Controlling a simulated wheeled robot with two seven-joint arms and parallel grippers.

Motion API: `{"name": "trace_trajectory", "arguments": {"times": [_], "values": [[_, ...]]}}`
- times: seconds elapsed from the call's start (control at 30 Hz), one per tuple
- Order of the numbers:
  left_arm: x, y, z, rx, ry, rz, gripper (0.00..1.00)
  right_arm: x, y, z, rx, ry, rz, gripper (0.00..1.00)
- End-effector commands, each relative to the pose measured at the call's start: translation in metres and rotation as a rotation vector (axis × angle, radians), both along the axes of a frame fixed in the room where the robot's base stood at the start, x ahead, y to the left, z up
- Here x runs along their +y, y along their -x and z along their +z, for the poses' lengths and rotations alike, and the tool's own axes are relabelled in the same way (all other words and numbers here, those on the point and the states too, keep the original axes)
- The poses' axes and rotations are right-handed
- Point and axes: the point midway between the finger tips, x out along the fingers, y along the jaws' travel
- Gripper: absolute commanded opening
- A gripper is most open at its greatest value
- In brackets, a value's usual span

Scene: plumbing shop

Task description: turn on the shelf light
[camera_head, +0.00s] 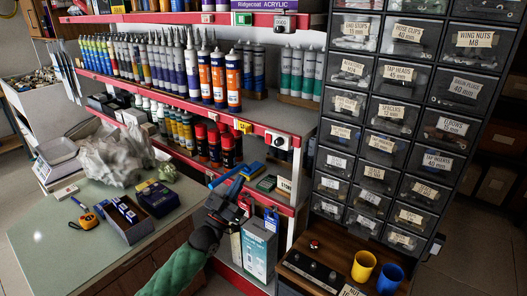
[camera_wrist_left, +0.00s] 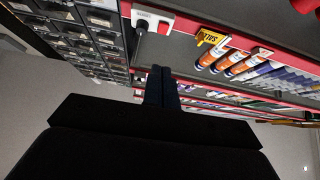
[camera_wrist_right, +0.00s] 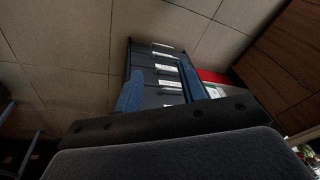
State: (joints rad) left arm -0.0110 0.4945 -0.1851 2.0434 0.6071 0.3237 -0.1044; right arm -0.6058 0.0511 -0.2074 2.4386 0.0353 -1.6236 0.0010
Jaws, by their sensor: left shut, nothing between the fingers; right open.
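A small white switch box (camera_head: 278,140) with a dark part sits on the red front edge of the middle shelf, at its right end. A similar white box (camera_head: 283,22) sits on the edge above. In the left wrist view a labelled white switch plate (camera_wrist_left: 152,22) with a red part is on a red shelf edge, just beyond my fingertips. My left gripper (camera_head: 228,177) is shut and empty, below and left of the middle box, apart from it. My right gripper (camera_wrist_right: 160,90) is open and empty; a dark drawer cabinet (camera_wrist_right: 160,75) shows between its fingers. No lamp is clearly visible.
Shelves hold many tubes and orange bottles (camera_head: 218,78). A drawer cabinet (camera_head: 400,100) stands right. Below it, yellow (camera_head: 363,266) and blue (camera_head: 390,279) cups stand beside a black control panel (camera_head: 315,265). A counter (camera_head: 60,235) with a tape measure (camera_head: 84,214) is left.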

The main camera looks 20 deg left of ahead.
Motion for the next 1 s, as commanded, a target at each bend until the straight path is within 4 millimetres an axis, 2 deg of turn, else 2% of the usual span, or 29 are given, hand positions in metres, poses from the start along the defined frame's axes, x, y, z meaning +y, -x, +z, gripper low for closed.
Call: {"name": "trace_trajectory", "arguments": {"times": [0.53,0.8,0.9,1.0], "values": [[0.0,0.0,0.007,-0.025,0.001,0.008,0.0,-0.002,0.002,0.002,0.012,0.005,0.0,0.41],[-0.009,-0.026,0.031,-0.027,0.001,0.009,0.0,-0.014,0.007,0.018,0.044,0.032,-0.015,0.41],[-0.013,-0.038,0.04,-0.025,0.001,0.008,0.0,-0.017,0.007,0.014,0.058,0.041,-0.019,0.41],[-0.016,-0.046,0.046,-0.025,0.001,0.008,0.0,-0.016,0.0,-0.012,0.065,0.048,-0.017,0.41]]}}
